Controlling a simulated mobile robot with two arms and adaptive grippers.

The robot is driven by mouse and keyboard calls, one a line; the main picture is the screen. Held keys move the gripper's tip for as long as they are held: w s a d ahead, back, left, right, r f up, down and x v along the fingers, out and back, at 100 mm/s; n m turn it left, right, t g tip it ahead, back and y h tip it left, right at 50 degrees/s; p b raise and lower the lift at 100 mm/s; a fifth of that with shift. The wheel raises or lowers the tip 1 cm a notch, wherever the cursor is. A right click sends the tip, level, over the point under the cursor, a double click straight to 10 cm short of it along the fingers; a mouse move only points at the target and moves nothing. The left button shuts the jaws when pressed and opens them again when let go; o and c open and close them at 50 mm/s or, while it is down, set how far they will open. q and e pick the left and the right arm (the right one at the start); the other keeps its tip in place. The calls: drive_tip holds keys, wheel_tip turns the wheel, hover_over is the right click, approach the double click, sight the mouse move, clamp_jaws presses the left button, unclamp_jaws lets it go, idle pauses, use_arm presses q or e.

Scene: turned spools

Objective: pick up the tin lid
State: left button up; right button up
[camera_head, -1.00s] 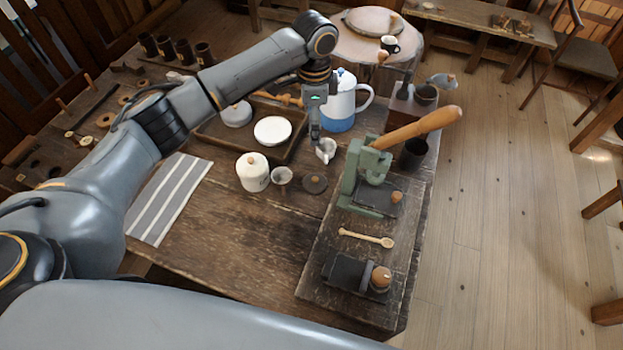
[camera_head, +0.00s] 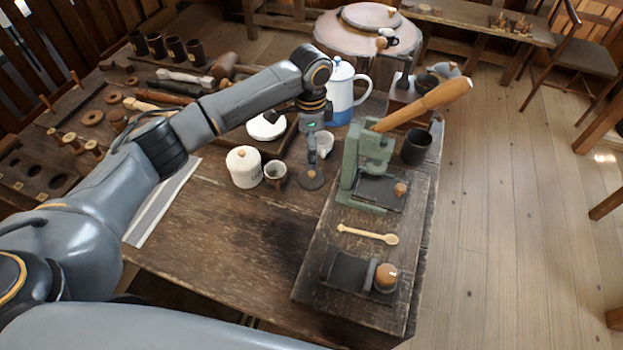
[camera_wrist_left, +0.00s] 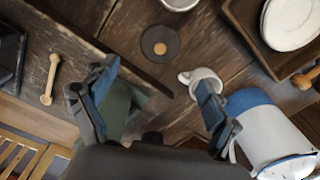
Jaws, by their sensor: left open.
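The tin lid, a flat dark disc with a small wooden knob, lies on the table (camera_head: 312,181); it also shows in the left wrist view (camera_wrist_left: 160,44). My left gripper (camera_head: 312,168) is open and empty. In the head view its fingers overlap the lid's far part, so I cannot tell the exact height. In the left wrist view the lid is beyond the fingertips (camera_wrist_left: 155,84), roughly centred between them. My right gripper is in neither view.
A small white jug (camera_wrist_left: 203,78) is close to one finger. A green press (camera_head: 369,165) stands right of the lid. A small cup (camera_head: 275,173) and a white canister (camera_head: 244,167) stand left. A blue-white pot (camera_head: 341,92) stands behind. Table in front is clear.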

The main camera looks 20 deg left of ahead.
sight(311, 174)
use_arm(q)
wheel_tip(311, 174, down, 10)
drive_tip(key=shift+w+d+f+p, duration=0.1)
drive_tip(key=shift+f+p, duration=0.15)
drive_tip(key=shift+p, duration=0.25)
drive_tip(key=c, duration=1.2)
drive_tip(key=shift+c, duration=0.9)
